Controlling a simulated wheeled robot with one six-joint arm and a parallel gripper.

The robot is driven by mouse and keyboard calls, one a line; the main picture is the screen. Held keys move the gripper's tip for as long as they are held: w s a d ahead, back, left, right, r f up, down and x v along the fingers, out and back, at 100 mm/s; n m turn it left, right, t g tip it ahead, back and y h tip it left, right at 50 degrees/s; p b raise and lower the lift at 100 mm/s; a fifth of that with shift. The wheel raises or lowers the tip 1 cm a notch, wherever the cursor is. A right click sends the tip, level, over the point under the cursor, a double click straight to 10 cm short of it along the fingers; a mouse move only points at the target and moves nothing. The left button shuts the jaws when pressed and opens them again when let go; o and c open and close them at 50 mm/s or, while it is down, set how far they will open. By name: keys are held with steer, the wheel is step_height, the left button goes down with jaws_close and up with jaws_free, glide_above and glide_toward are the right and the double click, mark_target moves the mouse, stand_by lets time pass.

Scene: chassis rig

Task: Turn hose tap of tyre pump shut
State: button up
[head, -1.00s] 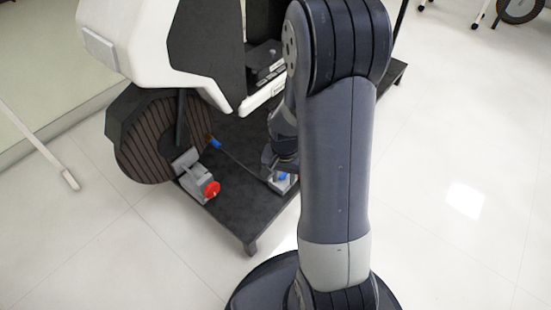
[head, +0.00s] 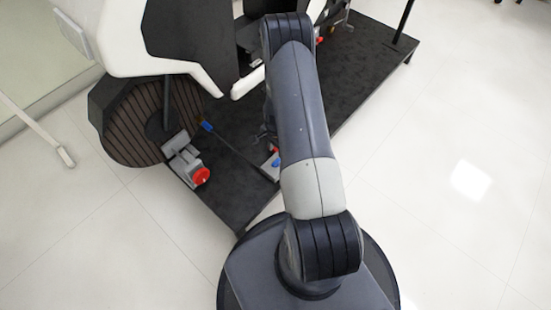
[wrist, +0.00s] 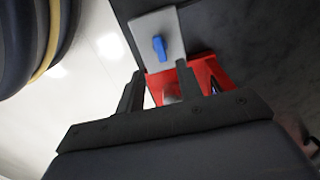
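A blue lever (wrist: 160,47) stands on a light grey block (wrist: 175,22) at the top of the wrist view. In the head view the grey block (head: 268,171) sits near the edge of the black platform, partly behind my arm, with the blue lever (head: 276,163) on it. My gripper (wrist: 160,78) has its two dark fingers apart, just below the lever in the wrist view and not around it. A red part (wrist: 212,70) lies behind the fingers, partly hidden. In the head view my gripper (head: 268,136) is small and mostly hidden by my arm.
A grey device with a red knob (head: 201,176) stands at the platform's left edge, beside a ribbed dark disc (head: 135,128). A blue-tipped dark rod (head: 233,150) runs towards the grey block. A white and black machine body (head: 140,45) overhangs the platform (head: 345,65). Floor at right is clear.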

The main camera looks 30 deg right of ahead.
mark_target(276, 161)
step_height(276, 161, down, 8)
steer(key=shift+r+b, duration=0.1)
steer(key=shift+b, duration=0.8)
steer(key=shift+c, duration=0.2)
jaws_close()
